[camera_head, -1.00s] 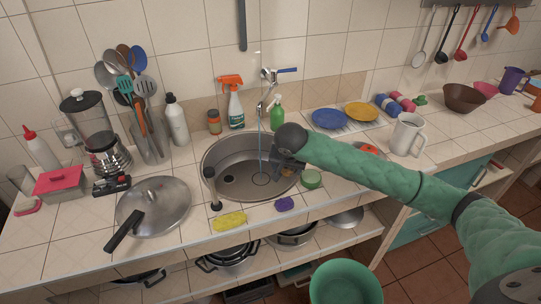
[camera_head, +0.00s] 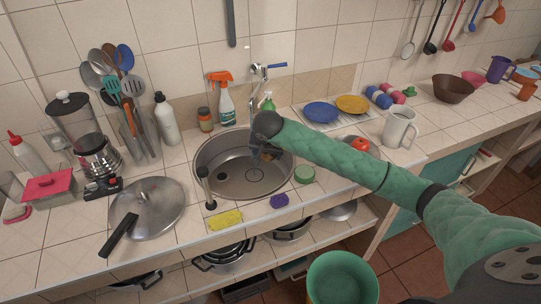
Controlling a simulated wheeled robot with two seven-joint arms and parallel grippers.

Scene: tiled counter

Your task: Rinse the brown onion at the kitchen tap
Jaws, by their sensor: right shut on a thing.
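The kitchen tap (camera_head: 256,84) with a blue lever is on the wall behind the round metal sink (camera_head: 207,165). My right gripper (camera_head: 268,153) is over the right-back part of the sink, below and just right of the spout, pointing down. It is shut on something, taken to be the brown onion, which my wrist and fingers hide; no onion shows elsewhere. I cannot make out a water stream now; my wrist covers part of the space under the spout. My left gripper is not in view.
A green round sponge (camera_head: 304,174) is at the sink's right rim. A purple sponge (camera_head: 279,201) and a yellow sponge (camera_head: 225,220) lie in front. A white mug (camera_head: 398,129) and a red round item (camera_head: 360,144) are right.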

